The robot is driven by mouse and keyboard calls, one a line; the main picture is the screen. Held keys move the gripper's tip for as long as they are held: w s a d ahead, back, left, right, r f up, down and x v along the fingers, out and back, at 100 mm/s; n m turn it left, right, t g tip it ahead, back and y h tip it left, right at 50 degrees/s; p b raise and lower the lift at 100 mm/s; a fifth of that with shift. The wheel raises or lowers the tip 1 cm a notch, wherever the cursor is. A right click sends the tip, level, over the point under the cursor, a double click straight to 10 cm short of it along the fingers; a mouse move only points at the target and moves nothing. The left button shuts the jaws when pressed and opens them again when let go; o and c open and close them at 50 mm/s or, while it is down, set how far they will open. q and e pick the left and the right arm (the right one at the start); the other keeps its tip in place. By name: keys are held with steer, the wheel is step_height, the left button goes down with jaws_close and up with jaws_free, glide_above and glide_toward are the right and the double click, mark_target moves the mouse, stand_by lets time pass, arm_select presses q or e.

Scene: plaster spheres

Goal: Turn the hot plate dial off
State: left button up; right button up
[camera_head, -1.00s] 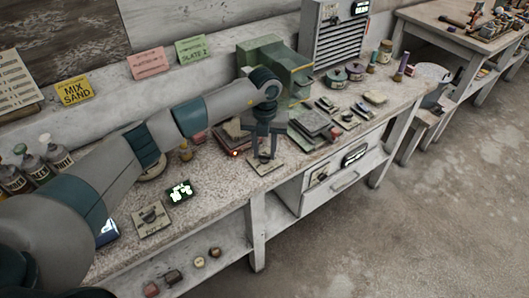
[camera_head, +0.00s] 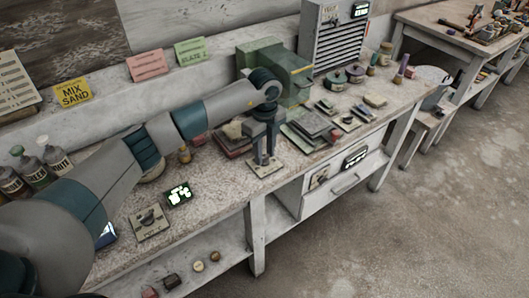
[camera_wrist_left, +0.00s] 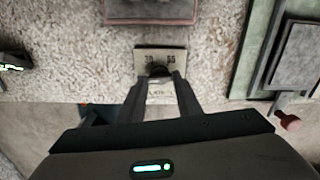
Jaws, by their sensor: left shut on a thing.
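The dial plate (camera_head: 264,167) is a small pale panel lying near the front edge of the bench. My left gripper (camera_head: 263,160) points down onto it, with its fingers close together around the dark dial knob. In the left wrist view the fingers (camera_wrist_left: 160,80) are shut on the dial (camera_wrist_left: 158,71), and the pale plate (camera_wrist_left: 161,54) with small dark markings shows behind it. The fingers hide most of the knob. The reddish slab with a grey top, likely the hot plate (camera_head: 232,146), lies just behind the dial, partly covered by my arm. My right gripper is not in view.
A second dial plate (camera_head: 152,228) and a small lit display (camera_head: 178,194) lie to the left. Grey slabs (camera_head: 311,124) lie close on the right, with a green machine (camera_head: 283,75) behind. Bottles (camera_head: 54,160) stand at the far left.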

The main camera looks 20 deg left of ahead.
mark_target(264, 156)
arm_select(q)
steer(key=shift+r+n, duration=0.1)
steer(key=shift+n, duration=0.5)
steer(key=o, duration=1)
steer(key=shift+o, duration=0.2)
steer(key=shift+r, duration=0.1)
steer(key=shift+r, duration=0.6)
step_height(264, 156, up, 16)
steer(key=b, duration=0.4)
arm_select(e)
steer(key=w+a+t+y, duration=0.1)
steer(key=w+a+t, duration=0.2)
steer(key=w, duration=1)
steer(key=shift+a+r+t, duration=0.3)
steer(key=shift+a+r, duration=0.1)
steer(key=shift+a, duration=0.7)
